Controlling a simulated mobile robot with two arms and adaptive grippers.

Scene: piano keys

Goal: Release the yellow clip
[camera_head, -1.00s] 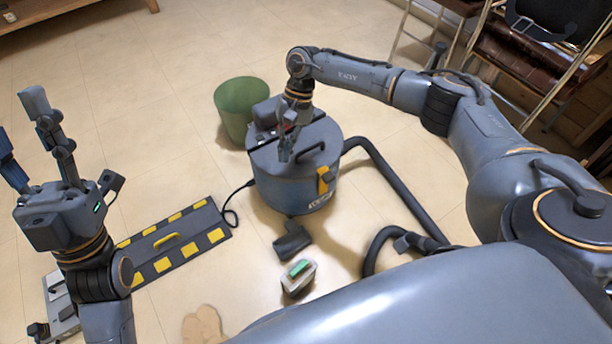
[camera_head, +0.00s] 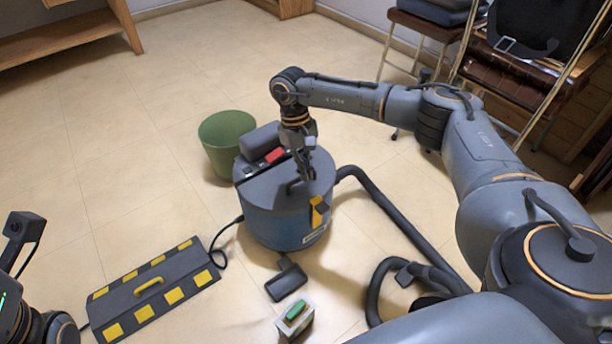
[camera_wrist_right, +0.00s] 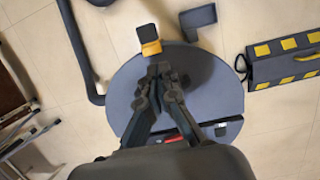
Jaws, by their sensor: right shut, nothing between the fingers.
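The yellow clip (camera_head: 317,211) sits on the front side of a blue and grey canister vacuum (camera_head: 272,222), near its lid rim. It also shows in the right wrist view (camera_wrist_right: 149,33), just beyond the fingertips. My right gripper (camera_head: 305,178) is over the vacuum's lid, pointing down, by the lid handle. In the right wrist view my right gripper (camera_wrist_right: 160,70) has its fingertips together with nothing between them, apart from the clip. My left gripper is not in view; only part of my left arm shows at the lower left edge.
A green bin (camera_head: 225,142) stands behind the vacuum. A black hose (camera_head: 400,215) curves along its right side. A black and yellow striped box (camera_head: 155,290), a dark floor nozzle (camera_head: 286,281) and a small container with a green top (camera_head: 296,315) are in front. Chairs stand at the back right.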

